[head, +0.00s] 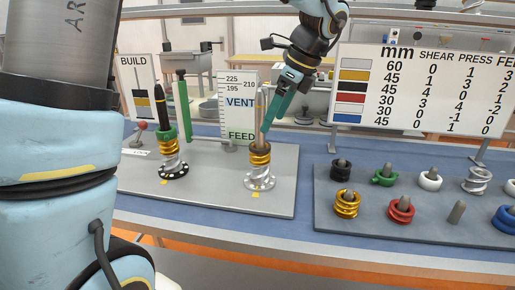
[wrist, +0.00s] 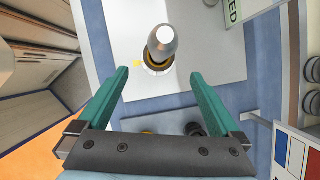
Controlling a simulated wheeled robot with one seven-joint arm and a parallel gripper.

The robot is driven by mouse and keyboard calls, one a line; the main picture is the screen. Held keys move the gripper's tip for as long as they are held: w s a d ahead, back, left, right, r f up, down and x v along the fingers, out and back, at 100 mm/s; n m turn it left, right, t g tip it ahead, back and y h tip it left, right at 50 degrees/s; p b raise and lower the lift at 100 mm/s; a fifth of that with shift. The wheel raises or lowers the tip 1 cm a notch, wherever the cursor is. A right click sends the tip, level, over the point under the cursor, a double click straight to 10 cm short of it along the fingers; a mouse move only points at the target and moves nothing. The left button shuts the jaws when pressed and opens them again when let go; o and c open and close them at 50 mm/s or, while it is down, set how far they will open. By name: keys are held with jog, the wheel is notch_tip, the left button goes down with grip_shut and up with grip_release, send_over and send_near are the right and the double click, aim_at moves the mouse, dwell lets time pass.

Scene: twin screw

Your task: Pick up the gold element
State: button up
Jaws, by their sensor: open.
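A gold element (head: 347,204) sits on a peg in the front row of the grey board (head: 335,232) at the right. More gold shows in the stacks on the left screw (head: 160,95) and the right screw (head: 260,108). My gripper (head: 270,118) is beside the upper part of the right screw, left of and above the gold element on its peg. In the wrist view my gripper (wrist: 160,75) is open and empty, its teal fingers spread. The right screw's metal tip (wrist: 162,42) shows beyond the fingertips. A sliver of gold at the bottom is mostly hidden by the gripper.
Black (head: 340,170), green (head: 383,177), white (head: 430,180), silver (head: 477,180) and red (head: 401,211) elements stand around it, with a blue one (head: 505,218) at the right edge. One peg (head: 456,212) is bare. A large sign (head: 425,90) rises behind the board.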

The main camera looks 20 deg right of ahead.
aim_at(262, 144)
jog(key=p+x, duration=0.2)
jog(key=x, duration=0.7)
jog(key=shift+s, duration=0.1)
grip_shut()
dwell(0.7)
